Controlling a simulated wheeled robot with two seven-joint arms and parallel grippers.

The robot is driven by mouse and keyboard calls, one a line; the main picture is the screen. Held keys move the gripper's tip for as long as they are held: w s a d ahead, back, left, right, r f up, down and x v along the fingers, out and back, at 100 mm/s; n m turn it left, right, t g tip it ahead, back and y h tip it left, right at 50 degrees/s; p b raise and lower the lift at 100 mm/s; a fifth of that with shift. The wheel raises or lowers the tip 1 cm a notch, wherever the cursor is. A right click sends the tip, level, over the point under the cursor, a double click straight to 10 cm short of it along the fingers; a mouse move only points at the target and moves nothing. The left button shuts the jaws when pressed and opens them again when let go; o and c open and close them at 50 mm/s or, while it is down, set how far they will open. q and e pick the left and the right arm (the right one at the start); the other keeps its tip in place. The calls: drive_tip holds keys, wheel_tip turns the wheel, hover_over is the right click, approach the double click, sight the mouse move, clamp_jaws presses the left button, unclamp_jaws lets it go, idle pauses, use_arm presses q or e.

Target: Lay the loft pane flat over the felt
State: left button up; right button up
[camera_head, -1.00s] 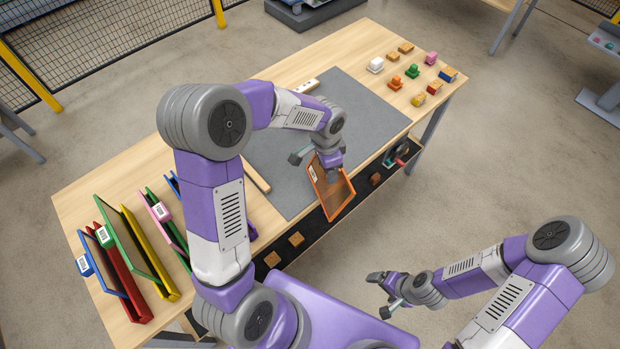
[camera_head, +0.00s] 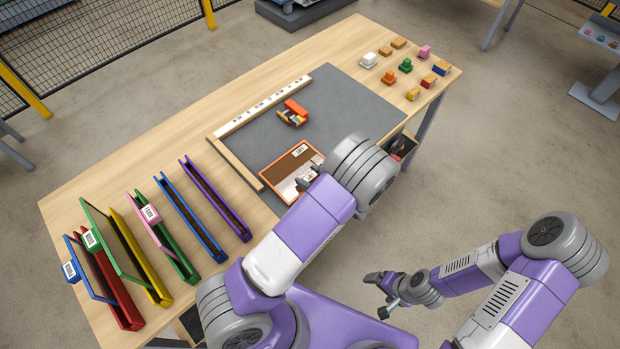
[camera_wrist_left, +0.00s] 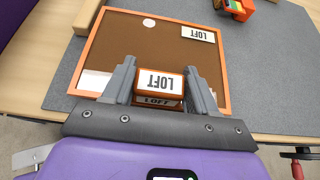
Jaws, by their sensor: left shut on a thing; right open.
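The loft pane (camera_head: 284,167) is an orange-framed brown panel with white LOFT labels. It appears level over the near left part of the grey felt (camera_head: 350,108); whether it touches the felt I cannot tell. My left gripper (camera_wrist_left: 160,78) is shut on the pane's orange LOFT handle block (camera_wrist_left: 158,84), at the near side of the pane in the left wrist view. In the head view my left arm hides most of that gripper and the pane's near right corner. My right gripper (camera_head: 384,282) is open and empty, off the table's near side.
A small orange multicoloured object (camera_head: 293,113) lies on the felt beyond the pane. A white marked strip (camera_head: 264,105) and a wooden strip (camera_head: 236,163) edge the felt. Coloured racks (camera_head: 150,235) stand at left, several small blocks (camera_head: 405,66) at far right. The felt's right part is clear.

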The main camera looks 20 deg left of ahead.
use_arm(q)
drive_tip(key=shift+r, duration=0.2)
drive_tip(key=b, duration=0.1)
approach(285, 159)
drive_tip(key=shift+x, duration=1.8)
drive_tip(key=shift+w+a+f+b, duration=0.15)
drive_tip(key=shift+w+a, duration=0.25)
drive_tip(key=shift+a, duration=0.5)
drive_tip(key=shift+w+a+r+b, duration=0.1)
drive_tip(key=shift+w+a+b, duration=0.25)
drive_tip(key=shift+a, duration=0.5)
drive_tip(key=shift+w+a+f+b, duration=0.15)
drive_tip(key=shift+w+a, duration=0.25)
drive_tip(key=shift+a, duration=0.5)
drive_tip(key=shift+r, duration=0.1)
drive_tip(key=shift+f, duration=0.75)
drive_tip(key=o, duration=1.5)
drive_tip(key=shift+d, duration=0.1)
drive_tip(key=shift+p+v, duration=0.6)
drive_tip(key=shift+v, duration=3.15)
